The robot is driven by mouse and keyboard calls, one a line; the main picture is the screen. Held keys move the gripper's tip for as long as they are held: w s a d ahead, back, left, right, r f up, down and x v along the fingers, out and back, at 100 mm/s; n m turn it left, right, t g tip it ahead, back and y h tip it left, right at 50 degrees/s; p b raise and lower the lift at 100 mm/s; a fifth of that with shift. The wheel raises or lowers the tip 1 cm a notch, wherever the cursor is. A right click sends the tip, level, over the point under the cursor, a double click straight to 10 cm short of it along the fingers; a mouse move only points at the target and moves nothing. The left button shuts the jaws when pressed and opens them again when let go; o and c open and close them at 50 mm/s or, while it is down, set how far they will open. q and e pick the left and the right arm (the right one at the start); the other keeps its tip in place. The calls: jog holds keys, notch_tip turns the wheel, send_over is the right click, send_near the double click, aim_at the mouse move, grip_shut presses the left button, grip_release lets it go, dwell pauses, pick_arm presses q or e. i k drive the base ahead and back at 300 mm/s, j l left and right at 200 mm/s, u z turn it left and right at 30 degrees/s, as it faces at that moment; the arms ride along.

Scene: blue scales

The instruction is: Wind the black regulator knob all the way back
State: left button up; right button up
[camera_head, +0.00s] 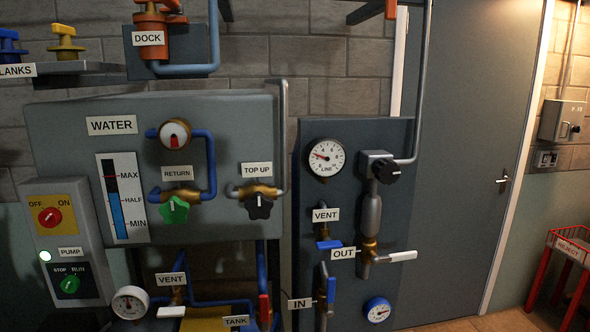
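The black regulator knob (387,171) sits at the upper right of the grey right-hand panel (310,240), on a grey valve body (368,160) from which a pipe rises. A pale mark shows on the knob's face. How far it is wound cannot be told. Left of it, the LINE gauge (326,157) has a red needle pointing to the upper left. Neither of my grippers is in view, and nothing touches the knob.
Below the knob are a white OUT lever (403,256), a blue VENT lever (329,245) and a blue-rimmed gauge (377,310). The WATER panel (70,150) at left carries another black knob (260,206) under TOP UP. A red REJECT rack (567,246) stands far right.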

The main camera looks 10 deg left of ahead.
aim_at(388, 171)
jog(key=i+l+u, duration=0.15)
jog(key=u, duration=0.35)
jog(key=i+l+u, duration=0.1)
jog(key=l+u, duration=0.15)
jog(key=u, duration=0.2)
jog(key=i+l+u, duration=0.1)
jog(key=l+u, duration=0.2)
jog(key=u, duration=0.2)
jog(key=l+u, duration=0.25)
jog(key=u, duration=0.2)
